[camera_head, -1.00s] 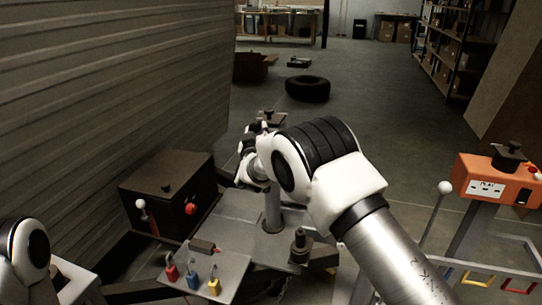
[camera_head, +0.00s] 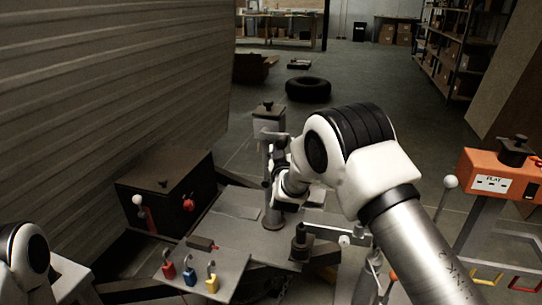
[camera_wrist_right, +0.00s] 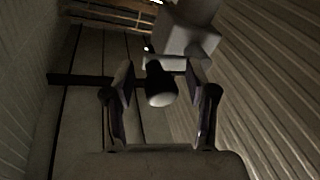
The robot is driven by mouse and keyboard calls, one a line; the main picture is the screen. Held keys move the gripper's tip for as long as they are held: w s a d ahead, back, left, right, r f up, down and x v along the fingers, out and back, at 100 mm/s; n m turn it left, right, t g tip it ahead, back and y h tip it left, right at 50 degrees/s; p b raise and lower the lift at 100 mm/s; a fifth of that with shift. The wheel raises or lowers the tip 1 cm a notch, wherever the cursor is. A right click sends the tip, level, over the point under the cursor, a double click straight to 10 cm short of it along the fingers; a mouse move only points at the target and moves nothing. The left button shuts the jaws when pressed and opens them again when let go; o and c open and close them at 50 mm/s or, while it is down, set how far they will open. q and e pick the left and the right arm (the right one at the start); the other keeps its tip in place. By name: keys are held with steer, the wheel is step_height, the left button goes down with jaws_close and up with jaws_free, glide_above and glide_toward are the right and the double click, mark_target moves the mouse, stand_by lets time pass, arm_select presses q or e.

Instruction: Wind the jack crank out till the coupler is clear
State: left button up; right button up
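The jack (camera_head: 267,127) is a grey upright post with a dark knob on its head, standing on the grey deck of the hitch frame. My right gripper is at the jack, largely hidden behind my arm in the head view. In the right wrist view, the right gripper (camera_wrist_right: 160,88) has its fingers spread, with the dark, pale-ended crank handle (camera_wrist_right: 161,86) between them. Gaps show on both sides of the handle. A dark upright fitting (camera_head: 300,243), perhaps at the coupler, stands at the deck's front; its engagement is unclear. My left gripper is outside the picture.
A dark box (camera_head: 168,190) with a red knob stands left of the jack, beside the ribbed camper wall (camera_head: 110,85). An orange socket box (camera_head: 497,178) stands right. Open floor with a tire (camera_head: 307,89) lies behind.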

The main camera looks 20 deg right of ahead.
steer(key=shift+r, duration=0.1)
steer(key=shift+s+a+r+p, duration=0.1)
steer(key=shift+s+a+p, duration=0.15)
steer(key=shift+s+a, duration=0.4)
steer(key=shift+s+a+p, duration=0.25)
steer(key=shift+s+a, duration=0.15)
steer(key=shift+s, duration=0.4)
steer(key=shift+s+a, duration=0.35)
steer(key=shift+s, duration=0.3)
